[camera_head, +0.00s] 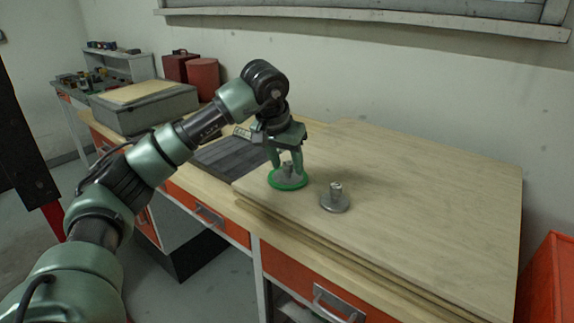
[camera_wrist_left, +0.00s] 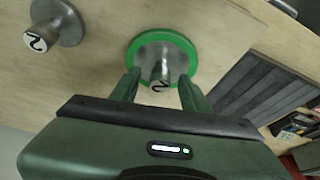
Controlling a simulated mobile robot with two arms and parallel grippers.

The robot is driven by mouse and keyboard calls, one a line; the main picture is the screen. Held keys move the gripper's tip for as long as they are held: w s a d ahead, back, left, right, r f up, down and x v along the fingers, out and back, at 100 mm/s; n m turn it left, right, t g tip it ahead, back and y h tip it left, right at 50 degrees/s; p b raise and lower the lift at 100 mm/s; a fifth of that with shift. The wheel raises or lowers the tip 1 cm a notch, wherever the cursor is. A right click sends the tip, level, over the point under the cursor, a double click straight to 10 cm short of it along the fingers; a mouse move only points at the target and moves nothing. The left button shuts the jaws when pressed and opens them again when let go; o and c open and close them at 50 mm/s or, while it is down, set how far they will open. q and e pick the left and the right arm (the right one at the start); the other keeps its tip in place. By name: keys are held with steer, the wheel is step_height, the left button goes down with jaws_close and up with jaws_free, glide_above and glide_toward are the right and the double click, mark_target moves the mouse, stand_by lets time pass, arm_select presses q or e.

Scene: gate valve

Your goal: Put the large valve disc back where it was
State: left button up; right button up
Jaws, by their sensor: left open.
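The larger valve disc (camera_head: 289,180) is a grey disc with an upright stem and a bright green ring around its rim. It sits on the wooden board. The left wrist view shows the same disc (camera_wrist_left: 160,60) with a "2" on its stem end. My left gripper (camera_head: 287,160) is open above it, with its fingers on either side of the stem; in the left wrist view the fingertips (camera_wrist_left: 158,78) appear apart from the stem. A smaller grey valve disc (camera_head: 335,199) stands to the right; it also shows in the left wrist view (camera_wrist_left: 60,25). My right gripper is not in view.
The wooden board (camera_head: 430,190) is bare on its right side. A dark grey slatted mat (camera_head: 230,158) lies left of the discs. A grey case (camera_head: 145,104) and red containers (camera_head: 202,78) stand farther back. A wall (camera_head: 400,80) is behind the bench.

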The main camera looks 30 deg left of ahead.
arm_select(q)
steer(key=v, duration=1.1)
steer(key=shift+r, duration=0.25)
steer(key=shift+f, duration=0.1)
stand_by(0.7)
